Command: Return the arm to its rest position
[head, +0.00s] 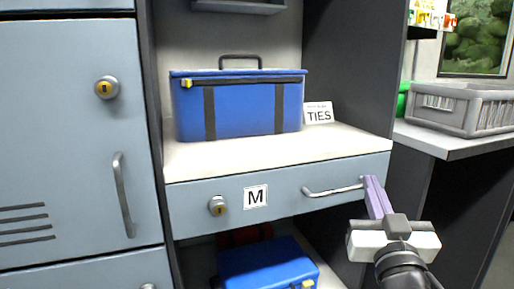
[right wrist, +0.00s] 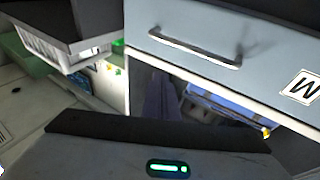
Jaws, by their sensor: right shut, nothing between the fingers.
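My right gripper (head: 370,181) shows in the head view with its purple fingers shut and empty. Its fingertips appear beside the right end of the drawer handle (head: 332,191); I cannot tell whether they touch it. The handle is on a pale blue drawer (head: 286,200) marked M, with a round lock at its left. In the right wrist view the drawer handle (right wrist: 195,47) is at the upper middle, clear of any fingers, and the gripper body fills the bottom. My left gripper is in neither view.
A blue toolbox (head: 240,104) and a TIES card (head: 319,113) stand on the counter above the drawer. Another blue case (head: 262,266) lies below. A locker door (head: 70,140) is at the left, and a grey crate (head: 460,108) sits on a side counter at the right.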

